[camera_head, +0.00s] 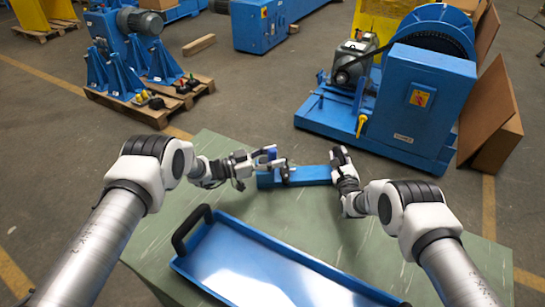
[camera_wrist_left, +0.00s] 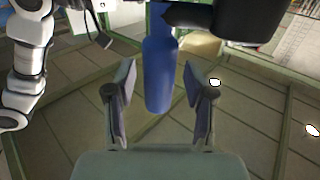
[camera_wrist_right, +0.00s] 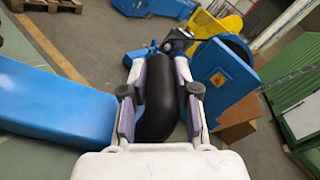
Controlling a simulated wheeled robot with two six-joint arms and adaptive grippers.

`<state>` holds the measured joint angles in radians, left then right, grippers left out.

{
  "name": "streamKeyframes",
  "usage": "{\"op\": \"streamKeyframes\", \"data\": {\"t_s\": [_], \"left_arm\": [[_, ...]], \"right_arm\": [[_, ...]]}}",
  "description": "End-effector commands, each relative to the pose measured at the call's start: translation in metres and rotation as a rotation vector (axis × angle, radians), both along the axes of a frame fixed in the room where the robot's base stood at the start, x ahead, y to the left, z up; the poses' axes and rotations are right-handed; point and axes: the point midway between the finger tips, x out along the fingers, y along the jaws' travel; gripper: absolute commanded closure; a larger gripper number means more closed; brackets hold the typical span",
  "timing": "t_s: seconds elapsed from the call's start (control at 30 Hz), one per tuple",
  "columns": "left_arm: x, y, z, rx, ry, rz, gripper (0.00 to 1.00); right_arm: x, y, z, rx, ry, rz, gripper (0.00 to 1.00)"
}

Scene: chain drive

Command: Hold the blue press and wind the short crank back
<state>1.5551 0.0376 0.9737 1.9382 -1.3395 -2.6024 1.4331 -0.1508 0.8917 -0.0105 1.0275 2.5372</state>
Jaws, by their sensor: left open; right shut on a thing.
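The blue press (camera_head: 312,175) is a long blue block lying on the green table between my two grippers. Its blue body also fills the left of the right wrist view (camera_wrist_right: 55,105). My right gripper (camera_head: 340,155) is shut on a black rounded handle (camera_wrist_right: 158,95) at the press's right end. A blue upright grip (camera_wrist_left: 159,75), seemingly the short crank's handle, hangs between the fingers of my left gripper (camera_wrist_left: 158,100). Those fingers are open, with a gap on both sides. The dark crank arm (camera_head: 284,170) is small and partly hidden by the left gripper.
A blue tray (camera_head: 265,262) with black handles lies at the table's front. Bare green table (camera_head: 225,205) shows left of the press. Beyond the table stand a blue machine (camera_head: 400,95) and a pallet of blue parts (camera_head: 135,100) on the floor.

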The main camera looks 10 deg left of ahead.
Motion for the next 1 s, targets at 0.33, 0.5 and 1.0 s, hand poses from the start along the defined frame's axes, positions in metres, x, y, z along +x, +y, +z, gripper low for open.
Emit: {"op": "streamKeyframes", "data": {"t_s": [0.33,0.5,1.0], "left_arm": [[-0.0001,0.0004,-0.0001,0.000,-0.001,0.000,1.00],[0.0002,0.0005,0.0001,0.000,-0.001,0.003,1.00],[0.0076,-0.0089,0.0019,-0.003,-0.003,0.210,1.00]], "right_arm": [[-0.0008,0.0002,-0.0022,-0.003,0.004,0.001,1.00],[-0.0008,0.0001,-0.0020,-0.003,0.003,0.001,1.00],[-0.0008,0.0001,-0.0017,-0.003,0.003,0.001,1.00]]}}
